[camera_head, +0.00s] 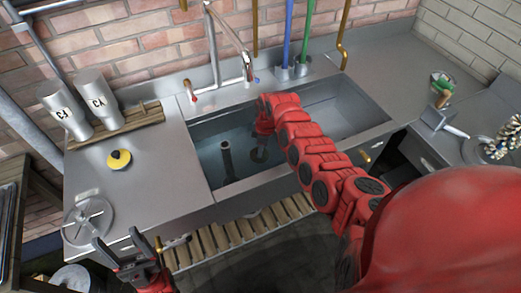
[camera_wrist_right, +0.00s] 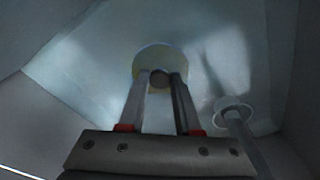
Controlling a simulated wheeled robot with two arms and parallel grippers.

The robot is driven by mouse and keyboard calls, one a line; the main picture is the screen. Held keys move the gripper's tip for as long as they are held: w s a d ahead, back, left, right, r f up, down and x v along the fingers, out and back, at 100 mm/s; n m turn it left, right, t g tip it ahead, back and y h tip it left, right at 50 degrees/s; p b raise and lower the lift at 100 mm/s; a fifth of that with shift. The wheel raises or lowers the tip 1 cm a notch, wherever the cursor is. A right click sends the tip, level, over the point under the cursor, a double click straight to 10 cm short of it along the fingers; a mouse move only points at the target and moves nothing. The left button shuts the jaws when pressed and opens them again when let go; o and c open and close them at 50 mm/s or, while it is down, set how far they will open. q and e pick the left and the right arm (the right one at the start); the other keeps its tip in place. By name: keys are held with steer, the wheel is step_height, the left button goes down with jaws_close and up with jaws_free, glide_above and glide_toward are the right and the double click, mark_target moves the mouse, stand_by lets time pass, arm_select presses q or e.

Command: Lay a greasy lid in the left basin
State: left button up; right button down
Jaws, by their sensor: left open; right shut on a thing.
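The left basin (camera_head: 205,160) is the near-left part of the steel sink, and my right arm reaches down into it. My right gripper (camera_head: 262,143) is inside this basin. In the right wrist view it is shut on the knob of a round, pale lid with a yellowish rim (camera_wrist_right: 160,57). The lid is just below the fingertips; I cannot tell whether it touches the basin floor. A yellow lid with a black knob (camera_head: 119,159) lies on the left counter. My left gripper (camera_head: 130,246) is open and empty in front of the counter's left front edge.
A dark upright pipe (camera_head: 226,160) stands in the left basin beside my right gripper; it also shows in the wrist view (camera_wrist_right: 246,143). The right basin (camera_head: 345,110) is partly behind my arm. A tap (camera_head: 247,68) rises behind.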

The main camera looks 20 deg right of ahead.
mark_target(264, 157)
steer(key=shift+f+b, duration=0.35)
steer(key=shift+f, duration=0.25)
steer(key=c, duration=0.6)
jaws_free()
steer(key=shift+s, duration=0.1)
steer(key=shift+r+p, duration=0.5)
steer(key=shift+r, duration=0.15)
steer(key=shift+d+r, duration=0.15)
steer(key=shift+r, duration=0.15)
step_height(264, 157, up, 11)
steer(key=b, duration=0.1)
steer(key=shift+s+d+b, duration=0.3)
steer(key=shift+d, duration=0.15)
steer(key=shift+r, duration=0.1)
